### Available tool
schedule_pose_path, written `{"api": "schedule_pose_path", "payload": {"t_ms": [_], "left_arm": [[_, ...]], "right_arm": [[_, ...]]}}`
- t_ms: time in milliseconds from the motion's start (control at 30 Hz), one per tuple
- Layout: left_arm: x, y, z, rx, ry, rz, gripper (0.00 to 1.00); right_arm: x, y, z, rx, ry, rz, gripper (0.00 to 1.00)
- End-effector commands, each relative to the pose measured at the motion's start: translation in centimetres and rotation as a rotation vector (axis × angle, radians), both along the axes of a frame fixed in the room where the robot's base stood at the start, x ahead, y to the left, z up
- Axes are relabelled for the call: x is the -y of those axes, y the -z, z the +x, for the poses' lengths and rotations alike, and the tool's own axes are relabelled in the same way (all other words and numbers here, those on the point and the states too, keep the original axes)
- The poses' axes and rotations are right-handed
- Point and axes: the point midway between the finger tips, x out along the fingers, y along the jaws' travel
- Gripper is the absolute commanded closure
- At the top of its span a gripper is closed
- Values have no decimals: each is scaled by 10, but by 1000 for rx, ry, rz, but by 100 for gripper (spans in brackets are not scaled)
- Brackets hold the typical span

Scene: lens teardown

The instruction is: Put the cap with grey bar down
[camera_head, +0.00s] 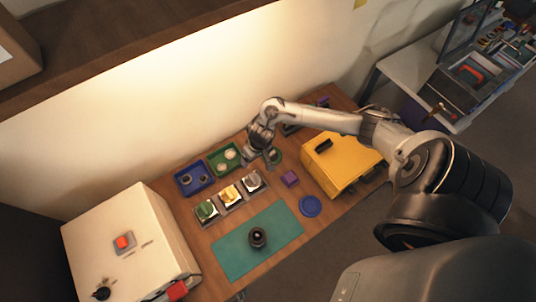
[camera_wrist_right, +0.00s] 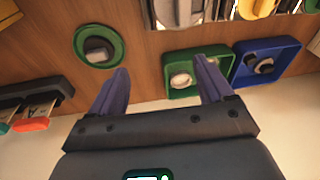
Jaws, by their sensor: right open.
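A dark piece with a grey, bar-like block on top (camera_wrist_right: 98,47) sits inside a round green dish (camera_wrist_right: 80,32) in the right wrist view. I take it to be the cap with grey bar. The green dish also shows beside my gripper in the head view (camera_head: 277,157). My right gripper (camera_wrist_right: 163,82) is open, with nothing between its fingers. It hangs over the table's back part, with the dish just beyond its left finger and a green tray (camera_wrist_right: 168,62) behind the other. In the head view my right gripper (camera_head: 259,153) partly hides this area. My left gripper is not seen.
A blue tray (camera_head: 183,191) with dark rings stands beside the green tray (camera_head: 212,166). Several stands with green, yellow and grey tops (camera_head: 230,194) are in front. A teal mat (camera_head: 232,258) bears a dark lens part. A purple block (camera_head: 290,179), blue disc (camera_head: 310,206) and yellow case (camera_head: 350,170) lie right.

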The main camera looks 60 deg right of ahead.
Motion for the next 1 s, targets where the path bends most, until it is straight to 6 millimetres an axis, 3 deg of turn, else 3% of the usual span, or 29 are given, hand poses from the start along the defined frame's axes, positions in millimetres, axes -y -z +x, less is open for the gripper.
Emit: {"api": "schedule_pose_path", "payload": {"t_ms": [33,100,200,300,433,700,800,1000], "left_arm": [[0,0,0,0,1,1,100],[-1,0,0,0,1,2,100],[-1,0,0,-1,2,3,100],[-1,0,0,-1,1,3,100],[0,0,0,0,-1,0,100],[2,0,0,0,-6,-9,100],[2,0,0,0,-7,-10,100],[2,0,0,0,-6,-9,100]], "right_arm": [[-36,5,-2,54,-92,7,20],[-78,2,-3,139,-209,-9,20],[-125,-14,-11,241,-335,-52,20],[-154,-37,-27,296,-411,-106,20],[-166,-68,-57,290,-462,-161,20],[-155,-108,-121,172,-513,-168,20],[-152,-115,-135,144,-526,-157,20],[-150,-120,-144,125,-538,-148,20]]}}
